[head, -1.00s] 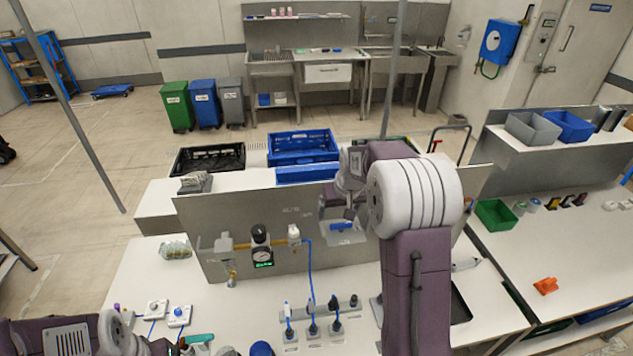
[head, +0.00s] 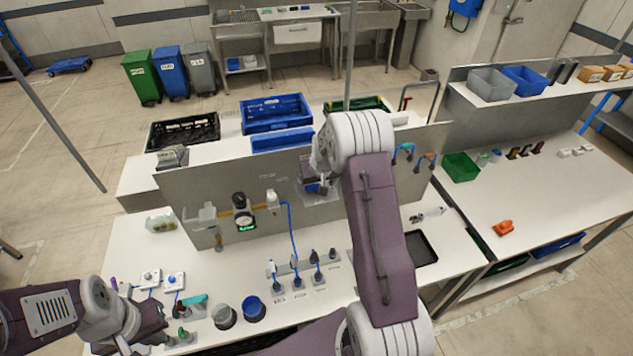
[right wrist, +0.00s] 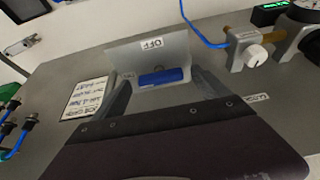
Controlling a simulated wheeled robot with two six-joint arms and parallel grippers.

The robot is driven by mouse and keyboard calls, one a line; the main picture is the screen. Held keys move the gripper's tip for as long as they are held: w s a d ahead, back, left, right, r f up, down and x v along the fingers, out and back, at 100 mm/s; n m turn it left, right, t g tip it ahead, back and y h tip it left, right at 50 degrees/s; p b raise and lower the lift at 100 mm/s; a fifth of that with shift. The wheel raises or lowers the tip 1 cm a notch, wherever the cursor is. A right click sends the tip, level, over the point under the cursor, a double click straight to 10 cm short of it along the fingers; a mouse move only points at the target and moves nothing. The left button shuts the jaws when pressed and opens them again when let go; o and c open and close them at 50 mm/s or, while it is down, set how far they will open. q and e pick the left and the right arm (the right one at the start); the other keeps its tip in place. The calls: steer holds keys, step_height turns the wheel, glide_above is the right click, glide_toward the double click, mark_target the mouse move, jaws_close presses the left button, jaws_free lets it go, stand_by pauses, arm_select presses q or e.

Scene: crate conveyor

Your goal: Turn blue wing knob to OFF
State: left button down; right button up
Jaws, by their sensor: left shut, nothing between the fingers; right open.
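The blue wing knob (right wrist: 161,76) sits on a grey plate (right wrist: 178,47) with a white OFF label (right wrist: 152,43), on the upright metal panel. In the right wrist view its wing lies nearly level, beside the label. My right gripper (right wrist: 162,88) is open, its fingers on either side of the knob in the picture; I cannot tell whether they touch it. In the head view a bit of the knob (head: 318,188) shows below my right gripper (head: 314,178), which hides much of the plate. My left gripper (head: 124,346) is shut and empty at the lower left.
A gauge (head: 241,207) and brass pipe with a white knob (right wrist: 256,53) are on the panel near the plate. A blue cable (head: 291,235) runs down to several plugs. A blue cup (head: 253,309) and a black tray (head: 421,248) are on the bench.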

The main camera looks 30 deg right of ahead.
arm_select(q)
steer(key=shift+w, duration=0.1)
arm_select(e)
steer(key=shift+w, duration=0.1)
steer(key=shift+w+f, duration=0.1)
steer(key=shift+w, duration=0.05)
steer(key=c, duration=1.4)
arm_select(q)
steer(key=shift+w+f, duration=0.1)
steer(key=shift+w, duration=0.1)
